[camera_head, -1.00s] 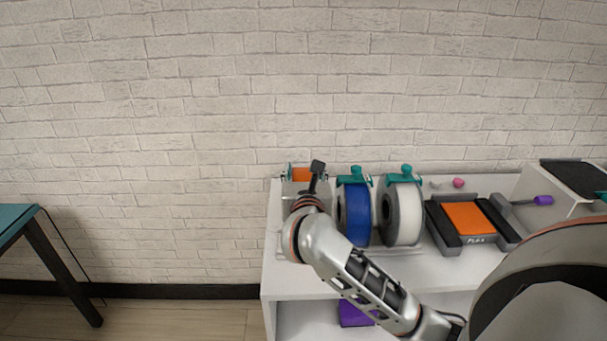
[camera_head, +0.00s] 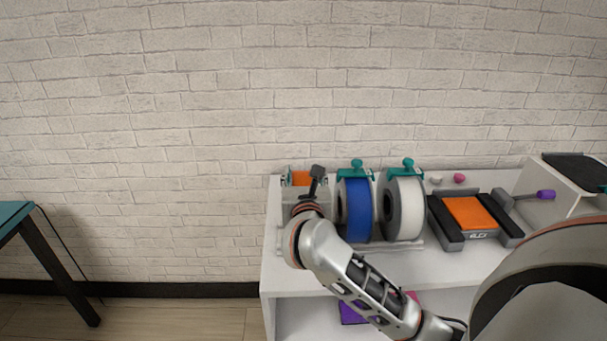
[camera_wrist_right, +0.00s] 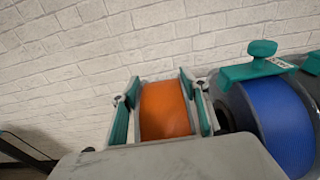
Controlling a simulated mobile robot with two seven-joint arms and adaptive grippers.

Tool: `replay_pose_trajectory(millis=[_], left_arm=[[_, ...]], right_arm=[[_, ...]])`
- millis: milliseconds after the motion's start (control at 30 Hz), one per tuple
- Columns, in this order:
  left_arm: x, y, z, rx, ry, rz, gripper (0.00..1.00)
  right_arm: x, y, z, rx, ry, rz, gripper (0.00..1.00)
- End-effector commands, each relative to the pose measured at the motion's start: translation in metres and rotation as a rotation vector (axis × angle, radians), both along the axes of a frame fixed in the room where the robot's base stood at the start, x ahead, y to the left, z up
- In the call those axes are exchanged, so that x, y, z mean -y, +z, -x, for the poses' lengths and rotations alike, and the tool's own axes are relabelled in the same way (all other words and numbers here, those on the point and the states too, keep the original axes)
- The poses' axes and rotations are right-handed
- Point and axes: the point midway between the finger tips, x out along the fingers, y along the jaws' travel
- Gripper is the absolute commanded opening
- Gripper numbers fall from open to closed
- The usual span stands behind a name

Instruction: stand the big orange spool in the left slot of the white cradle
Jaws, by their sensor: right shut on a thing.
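The orange spool (camera_head: 301,178) is at the far left of the spool row, mostly hidden behind my right gripper and wrist in the head view. In the right wrist view the orange spool (camera_wrist_right: 164,110) lies between the teal-padded fingers of my right gripper (camera_wrist_right: 160,108), which is shut on it. The white cradle (camera_head: 408,246) shows as a low rail under the row. Whether the orange spool touches its left slot is hidden. My left gripper is not in view.
A blue spool (camera_head: 358,210) and a white spool (camera_head: 408,210) stand upright close to the right, with teal clips on top. Farther right are a grey-orange tray device (camera_head: 470,214) and a pale box (camera_head: 560,187). A brick wall stands behind the white shelf (camera_head: 285,272).

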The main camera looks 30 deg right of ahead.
Motion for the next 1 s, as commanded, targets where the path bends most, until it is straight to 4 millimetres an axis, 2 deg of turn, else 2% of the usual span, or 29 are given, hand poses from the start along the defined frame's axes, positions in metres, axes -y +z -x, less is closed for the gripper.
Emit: replay_pose_trajectory(millis=[100, 133, 200, 533, 667, 1000], left_arm=[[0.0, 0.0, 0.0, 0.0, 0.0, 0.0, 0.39], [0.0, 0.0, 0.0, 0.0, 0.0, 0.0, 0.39], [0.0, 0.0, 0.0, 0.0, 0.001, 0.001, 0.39], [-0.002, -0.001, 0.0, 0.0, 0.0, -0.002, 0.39], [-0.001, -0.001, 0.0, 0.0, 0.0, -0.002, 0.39], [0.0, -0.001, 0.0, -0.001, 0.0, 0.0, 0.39]], right_arm=[[0.0, 0.005, 0.0, 0.009, -0.001, 0.004, 0.16], [0.0, 0.005, 0.0, 0.009, -0.001, 0.004, 0.5], [0.0, 0.005, 0.0, 0.008, -0.001, 0.004, 0.64], [-0.001, -0.003, 0.0, -0.006, 0.001, -0.003, 0.64], [-0.006, -0.001, 0.007, -0.004, 0.002, -0.004, 0.64], [-0.039, 0.006, 0.062, 0.001, 0.003, -0.005, 0.64]])
